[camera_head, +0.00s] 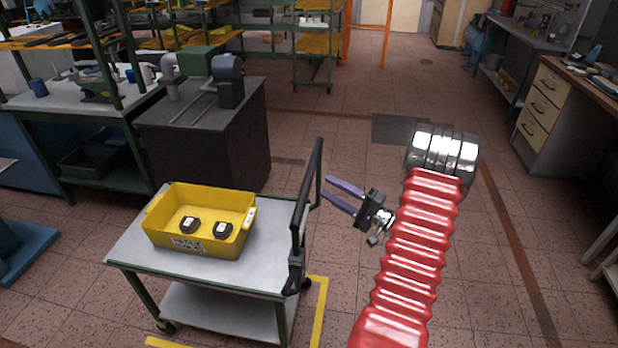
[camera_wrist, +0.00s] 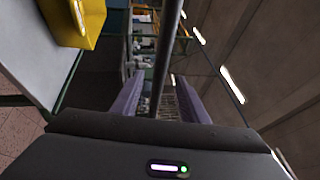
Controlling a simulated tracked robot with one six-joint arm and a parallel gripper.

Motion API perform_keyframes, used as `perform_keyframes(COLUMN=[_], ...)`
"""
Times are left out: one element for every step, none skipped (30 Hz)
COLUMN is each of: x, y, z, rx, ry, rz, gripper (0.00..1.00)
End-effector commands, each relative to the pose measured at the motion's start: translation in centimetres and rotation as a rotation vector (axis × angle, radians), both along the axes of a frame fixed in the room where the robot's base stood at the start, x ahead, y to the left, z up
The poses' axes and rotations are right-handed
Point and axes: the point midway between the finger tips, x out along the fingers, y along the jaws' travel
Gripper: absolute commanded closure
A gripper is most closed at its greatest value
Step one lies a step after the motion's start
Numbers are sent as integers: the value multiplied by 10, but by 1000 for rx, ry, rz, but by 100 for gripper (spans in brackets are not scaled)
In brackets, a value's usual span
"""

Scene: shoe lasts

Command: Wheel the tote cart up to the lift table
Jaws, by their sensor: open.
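The tote cart (camera_head: 270,262) is a grey-topped trolley with a green frame and a lower shelf, standing at the lower middle of the head view. Its dark upright handle (camera_head: 302,205) rises at its right end. A yellow tote (camera_head: 165,236) with two dark items sits on the top. My gripper (camera_head: 325,187) is open, its purple fingers pointing at the handle from the right. In the wrist view the handle bar (camera_wrist: 167,50) runs between the open fingers (camera_wrist: 160,78); I see no grip on it. A low blue platform (camera_head: 35,240) is at the left edge; I cannot tell whether it is the lift table.
Yellow floor lines (camera_head: 321,310) edge the cart's spot. A dark machine cabinet (camera_head: 215,140) and a workbench (camera_head: 80,100) stand behind it. A drawer bench (camera_head: 545,105) is at the right. The tiled floor between is open.

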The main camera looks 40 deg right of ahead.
Motion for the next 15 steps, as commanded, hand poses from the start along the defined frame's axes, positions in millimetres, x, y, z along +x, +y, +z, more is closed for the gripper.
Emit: perform_keyframes(x=[8,13,19,23,27,33,38,42,48,52,56,62,65,68,71], y=[3,4,6,7,8,10,11,12,14,15,16,17,18,19,19], z=[2,3,4,5,5,6,7,8,9,10,11,12,12,13,13], rx=[-1,-1,-1,1,1,0,0,0,-1,-1,0,0,-1,0,0], ry=[0,0,0,-1,-1,0,0,0,0,0,-1,-1,0,0,0], rz=[2,4,4,3,3,4,3,3,4,4,3,4,4,3,2], gripper=[60,60,60,60,60,60,60,60,60,60,60,60,60,60,60])
